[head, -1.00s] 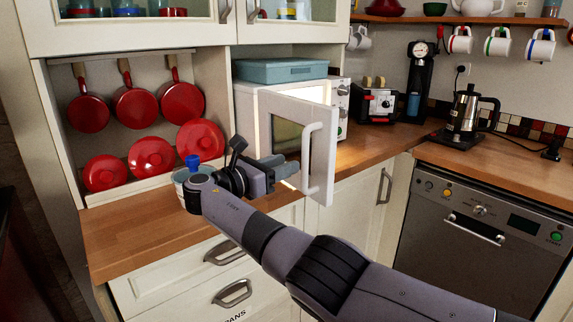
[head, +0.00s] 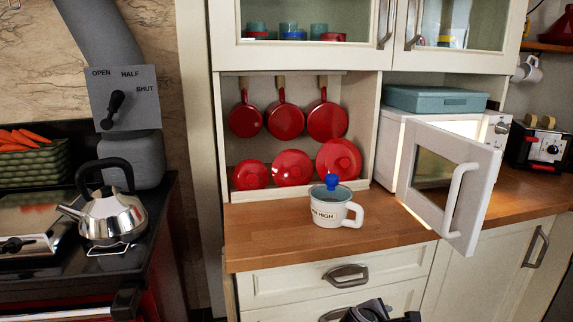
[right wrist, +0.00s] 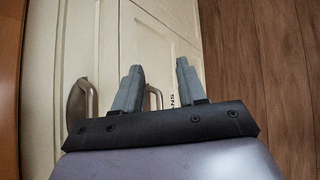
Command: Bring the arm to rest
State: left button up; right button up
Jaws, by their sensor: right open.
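My right arm shows only at the bottom edge of the head view, where a dark part of it (head: 372,312) sits low in front of the drawers. In the right wrist view my right gripper (right wrist: 155,85) is open, with its two grey fingers apart and nothing between them. It is in front of the cream drawer fronts (right wrist: 110,45), with two metal handles close by. My left gripper is not in view.
A white mug (head: 335,208) with a blue-knobbed lid stands on the wooden counter (head: 285,242). The microwave door (head: 452,185) hangs open over the counter. A kettle (head: 112,215) sits on the stove at left. Wooden floor (right wrist: 265,80) shows at right in the wrist view.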

jog(key=s+a+f+m+y, duration=0.4)
jog(key=s+f+m+y, duration=0.3)
jog(key=s+f, duration=0.75)
jog(key=s+r+m+t+y, duration=0.1)
jog(key=s+r+m, duration=0.2)
jog(key=s, duration=0.5)
jog(key=s+r+m+t+y, duration=0.2)
jog(key=s+r+m, duration=0.2)
jog(key=s+m, duration=0.2)
jog(key=shift+s+d+p, duration=0.15)
jog(key=shift+s+p, duration=0.2)
jog(key=shift+s, duration=0.65)
